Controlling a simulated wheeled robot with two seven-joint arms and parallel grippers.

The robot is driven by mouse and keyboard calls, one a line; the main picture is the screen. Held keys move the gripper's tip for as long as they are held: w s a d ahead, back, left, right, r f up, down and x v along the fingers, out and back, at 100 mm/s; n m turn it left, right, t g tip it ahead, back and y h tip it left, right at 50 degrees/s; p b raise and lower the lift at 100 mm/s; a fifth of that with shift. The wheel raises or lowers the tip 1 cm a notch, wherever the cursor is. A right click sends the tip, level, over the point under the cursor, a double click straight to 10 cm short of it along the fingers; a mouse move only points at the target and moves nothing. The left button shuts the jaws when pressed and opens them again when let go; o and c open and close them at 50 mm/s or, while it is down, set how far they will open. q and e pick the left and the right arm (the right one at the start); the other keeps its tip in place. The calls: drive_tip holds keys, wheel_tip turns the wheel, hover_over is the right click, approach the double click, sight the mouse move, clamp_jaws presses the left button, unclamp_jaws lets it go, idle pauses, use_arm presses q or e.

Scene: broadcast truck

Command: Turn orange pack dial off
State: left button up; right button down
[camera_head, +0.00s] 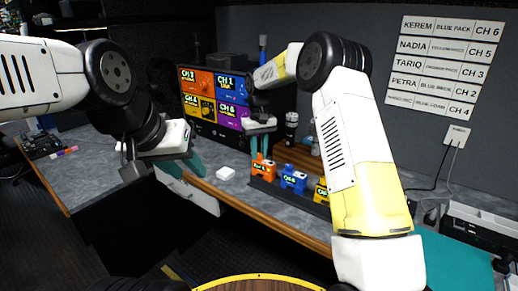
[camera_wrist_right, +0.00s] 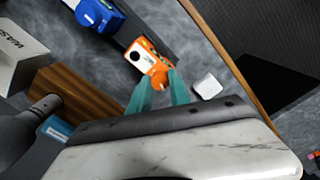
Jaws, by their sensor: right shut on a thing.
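The orange pack (camera_head: 263,168) stands at the left end of a dark rack on the desk. In the right wrist view the orange pack (camera_wrist_right: 143,52) shows its white label face and a round orange dial (camera_wrist_right: 160,78) on top. My right gripper (camera_head: 261,150) reaches down over the pack from above. Its teal fingers (camera_wrist_right: 160,84) are shut on the orange dial, one on each side. My left gripper (camera_head: 183,168) hangs at the desk's front edge, left of the pack, with its teal fingers apart and nothing visible between them.
A blue pack (camera_head: 293,179) and a yellow pack (camera_head: 321,191) stand right of the orange one. A small white box (camera_head: 225,173) lies to its left. A monitor (camera_head: 213,132) with coloured channel panels stands behind. A list of names (camera_head: 440,65) hangs on the wall.

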sight(259, 154)
drive_tip(key=shift+n, duration=1.9)
drive_tip(key=c, duration=1.2)
unclamp_jaws()
wheel_tip(259, 154, up, 8)
drive_tip(key=shift+f, duration=0.2)
drive_tip(key=shift+r, duration=0.15)
